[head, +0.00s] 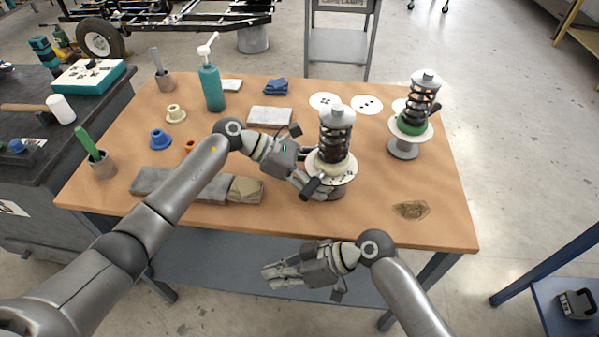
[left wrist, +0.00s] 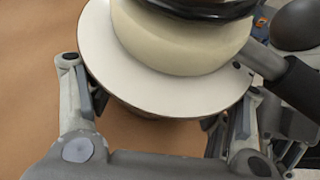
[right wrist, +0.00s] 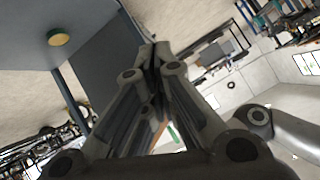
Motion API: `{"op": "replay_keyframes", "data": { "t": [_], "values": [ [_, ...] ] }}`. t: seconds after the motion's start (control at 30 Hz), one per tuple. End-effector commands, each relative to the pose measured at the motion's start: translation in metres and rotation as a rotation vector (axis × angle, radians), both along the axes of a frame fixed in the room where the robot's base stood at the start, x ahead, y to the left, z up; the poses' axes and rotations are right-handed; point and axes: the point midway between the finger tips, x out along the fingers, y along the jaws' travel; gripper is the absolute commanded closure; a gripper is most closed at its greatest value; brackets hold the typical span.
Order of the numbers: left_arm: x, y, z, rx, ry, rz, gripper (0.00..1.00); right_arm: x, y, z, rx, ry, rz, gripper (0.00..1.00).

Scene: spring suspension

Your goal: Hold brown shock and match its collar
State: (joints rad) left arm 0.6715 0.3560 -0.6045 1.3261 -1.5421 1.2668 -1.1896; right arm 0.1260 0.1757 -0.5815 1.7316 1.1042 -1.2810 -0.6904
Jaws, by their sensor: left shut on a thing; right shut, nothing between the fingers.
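A shock with a dark brown coil spring (head: 335,137) stands upright near the table's middle, with a cream collar (head: 331,160) on a white disc at its lower end. My left gripper (head: 316,182) is at its base, shut on the shock's stand just under the disc. In the left wrist view the fingers flank the white disc (left wrist: 165,95) and the cream collar (left wrist: 180,45); the fingertips are hidden below it. A second shock (head: 423,95) with a green collar (head: 412,125) stands to the right. My right gripper (head: 283,273) is shut and empty in front of the table.
Loose cream (head: 175,114), blue (head: 160,139) and orange (head: 189,147) collars lie at the left. White round cards (head: 367,104) with dark dots lie behind the shocks. A teal pump bottle (head: 211,88) and a grey block (head: 150,181) are on the table. The right front is mostly clear.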

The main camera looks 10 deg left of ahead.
Motion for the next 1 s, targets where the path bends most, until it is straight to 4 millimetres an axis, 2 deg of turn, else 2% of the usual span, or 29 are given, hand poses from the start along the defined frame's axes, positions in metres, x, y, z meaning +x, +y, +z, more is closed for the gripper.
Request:
{"op": "replay_keyframes", "data": {
  "t": [0.03, 0.2, 0.47, 0.7, 0.87, 1.0],
  "values": [
    [-0.001, 0.000, -0.001, 0.001, 0.001, -0.002, 0.59, 0.009, -0.004, 0.036, 0.028, -0.010, -0.004, 1.00],
    [0.000, 0.000, -0.001, 0.001, 0.000, -0.001, 0.59, 0.013, -0.021, 0.140, 0.091, -0.008, -0.012, 1.00],
    [-0.001, 0.000, -0.001, 0.002, 0.001, -0.002, 0.59, 0.080, -0.079, 0.249, 0.066, -0.025, -0.381, 1.00],
    [-0.001, 0.000, -0.001, 0.002, 0.001, -0.002, 0.59, 0.090, -0.086, 0.261, -0.179, -0.227, -0.304, 1.00],
    [-0.001, 0.000, -0.001, 0.002, 0.001, -0.002, 0.59, 0.094, -0.092, 0.265, -0.265, -0.297, -0.280, 1.00],
    [-0.001, 0.000, -0.002, 0.002, 0.002, -0.001, 0.59, 0.097, -0.090, 0.261, -0.290, -0.311, -0.273, 1.00]
  ]
}}
